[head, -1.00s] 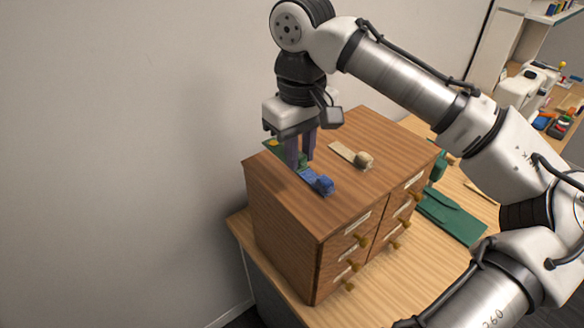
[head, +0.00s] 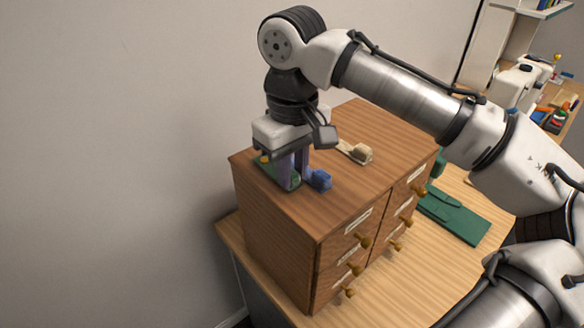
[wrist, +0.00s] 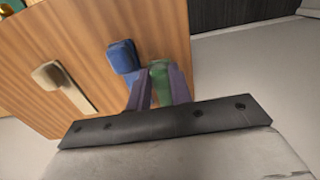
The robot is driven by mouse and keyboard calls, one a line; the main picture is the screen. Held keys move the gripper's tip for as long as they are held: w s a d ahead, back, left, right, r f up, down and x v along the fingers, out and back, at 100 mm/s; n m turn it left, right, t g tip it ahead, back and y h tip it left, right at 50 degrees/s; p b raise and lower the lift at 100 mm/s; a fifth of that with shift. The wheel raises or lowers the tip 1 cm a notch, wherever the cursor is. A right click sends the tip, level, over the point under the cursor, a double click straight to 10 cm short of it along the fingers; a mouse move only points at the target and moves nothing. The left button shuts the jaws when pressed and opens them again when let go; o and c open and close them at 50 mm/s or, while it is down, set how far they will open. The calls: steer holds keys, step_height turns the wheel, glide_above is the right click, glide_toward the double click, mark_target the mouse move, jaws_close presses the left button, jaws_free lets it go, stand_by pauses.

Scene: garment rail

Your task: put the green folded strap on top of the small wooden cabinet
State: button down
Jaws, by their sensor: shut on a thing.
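The strap's green end also shows between the fingers in the wrist view (wrist: 160,80). The strap is at or just above the cabinet top, near its left edge; I cannot tell whether it touches. My fingers hide part of it. A blue folded strap (head: 320,180) lies on the top just right of my fingers. A beige strap (head: 358,153) lies farther right.
The cabinet has several drawers with brass knobs and stands on a wooden table (head: 400,282). A flat dark green item (head: 454,214) lies on the table to its right. The front of the cabinet top is clear. A wall is at the left.

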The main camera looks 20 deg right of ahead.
steer(key=shift+f, duration=0.2)
steer(key=c, duration=1.3)
jaws_free()
steer(key=shift+o, duration=0.2)
step_height(320, 180, up, 12)
steer(key=p, duration=0.5)
steer(key=shift+r+p, duration=0.2)
steer(key=shift+p, duration=0.15)
